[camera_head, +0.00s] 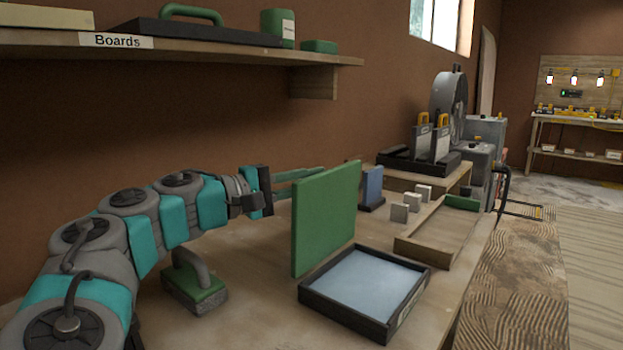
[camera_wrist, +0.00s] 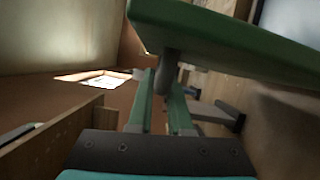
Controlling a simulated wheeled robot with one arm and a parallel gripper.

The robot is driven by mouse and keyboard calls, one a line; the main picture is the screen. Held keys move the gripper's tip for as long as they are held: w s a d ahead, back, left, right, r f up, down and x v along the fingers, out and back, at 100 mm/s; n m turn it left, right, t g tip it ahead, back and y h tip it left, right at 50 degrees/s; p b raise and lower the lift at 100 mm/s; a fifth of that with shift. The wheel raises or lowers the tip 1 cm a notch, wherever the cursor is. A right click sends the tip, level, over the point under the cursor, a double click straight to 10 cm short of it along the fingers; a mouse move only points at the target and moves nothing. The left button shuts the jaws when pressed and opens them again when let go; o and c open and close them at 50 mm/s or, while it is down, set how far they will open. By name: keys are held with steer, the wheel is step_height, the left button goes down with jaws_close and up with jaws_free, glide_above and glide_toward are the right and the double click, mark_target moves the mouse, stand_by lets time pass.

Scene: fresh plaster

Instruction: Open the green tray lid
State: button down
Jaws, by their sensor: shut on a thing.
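The green tray lid (camera_head: 325,218) stands roughly upright in the head view, at the back left edge of a black tray (camera_head: 342,313). The tray is uncovered and shows a pale blue inside (camera_head: 366,281). My gripper (camera_head: 308,172) reaches in from the left behind the lid, its fingertips partly hidden by it. In the wrist view the lid (camera_wrist: 240,35) spans the top, and a short dark knob (camera_wrist: 168,70) stands out from it. My green fingers are shut on this knob.
A float with a green base (camera_head: 197,285) sits beside my arm on the bench. A wooden tray (camera_head: 435,243), several small grey blocks (camera_head: 399,212) and a blue upright piece (camera_head: 373,185) stand behind and right. A shelf (camera_head: 180,45) hangs above. The bench front is clear.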

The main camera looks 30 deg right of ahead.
steer(key=shift+d+f, duration=0.1)
steer(key=shift+f, duration=0.05)
steer(key=c, duration=1.1)
jaws_free()
steer(key=shift+s+a, duration=0.1)
steer(key=shift+a, duration=3.85)
